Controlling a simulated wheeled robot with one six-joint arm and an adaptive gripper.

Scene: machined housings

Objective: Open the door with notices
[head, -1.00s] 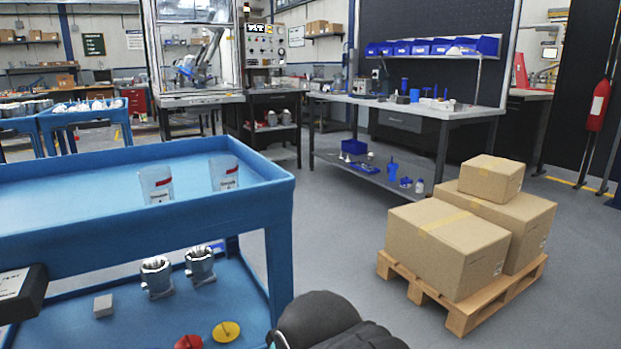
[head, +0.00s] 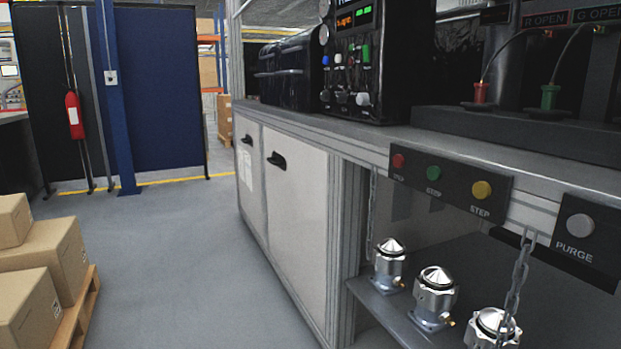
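A long workbench runs along the right of the head view, with two pale cabinet doors under its top. The farther, narrower door (head: 243,178) has white notice sheets (head: 245,165) on it and a black handle (head: 247,139) near its top. The nearer, wider door (head: 295,205) has a black handle (head: 277,160) and no sheets that I can see. Both doors look shut. My gripper is not in view.
The nearer bay is open, with several metal housings (head: 435,296) on a shelf and hanging chains (head: 516,290). A button panel (head: 450,187) sits on the bench edge. Stacked boxes (head: 40,260) on a pallet (head: 82,309) stand left. Grey floor (head: 190,260) between is clear.

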